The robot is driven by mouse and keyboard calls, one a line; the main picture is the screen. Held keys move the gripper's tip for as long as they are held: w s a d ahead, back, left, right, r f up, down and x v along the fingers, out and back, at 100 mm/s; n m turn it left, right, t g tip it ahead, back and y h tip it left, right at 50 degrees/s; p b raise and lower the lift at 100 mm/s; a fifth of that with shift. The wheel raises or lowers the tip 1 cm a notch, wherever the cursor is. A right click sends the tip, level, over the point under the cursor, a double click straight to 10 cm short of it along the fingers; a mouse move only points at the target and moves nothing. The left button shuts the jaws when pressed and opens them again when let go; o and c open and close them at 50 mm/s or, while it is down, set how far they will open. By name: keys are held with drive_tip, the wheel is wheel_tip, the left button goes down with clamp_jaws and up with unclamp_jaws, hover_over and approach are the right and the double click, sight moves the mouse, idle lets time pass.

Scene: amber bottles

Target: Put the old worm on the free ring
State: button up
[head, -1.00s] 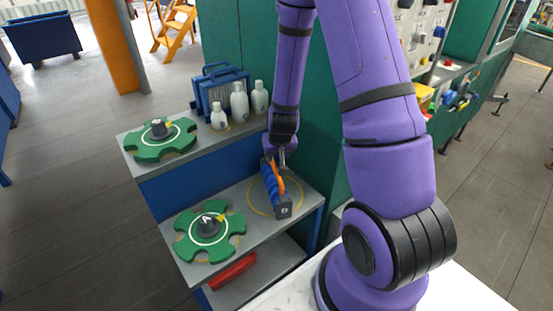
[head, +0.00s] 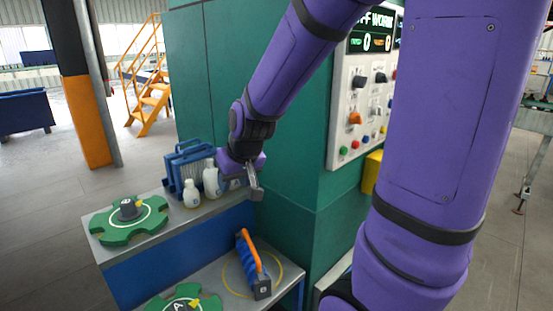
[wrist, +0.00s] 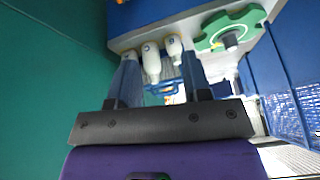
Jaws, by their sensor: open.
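The worm (head: 247,258) is a blue ribbed piece with an orange handle along its top and a dark end block. It lies on the lower grey shelf, across the yellow ring (head: 281,271), in the head view. My gripper (head: 255,188) is open and empty, well above the worm and close beside the white bottles of the upper shelf. In the wrist view my gripper's two fingers (wrist: 158,70) stand apart with nothing held between them. The worm is not visible in the wrist view.
A green gear wheel (head: 150,228) lies on the upper shelf; another (head: 172,302) is on the lower shelf, partly cut off. White bottles (head: 211,180) and a blue rack (head: 181,160) stand at the back. A green cabinet wall (head: 300,170) and control panel (head: 345,130) rise at right.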

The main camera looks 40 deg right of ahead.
drive_tip(key=s+a+r, duration=0.1)
drive_tip(key=s+r, duration=0.5)
drive_tip(key=s, duration=0.3)
drive_tip(key=s+a+r+n, duration=0.1)
drive_tip(key=s+a+r, duration=0.1)
drive_tip(key=s+r, duration=0.4)
drive_tip(key=s, duration=0.3)
drive_tip(key=shift+r+n, duration=0.3)
drive_tip(key=shift+r, duration=0.05)
drive_tip(key=shift+a, duration=0.15)
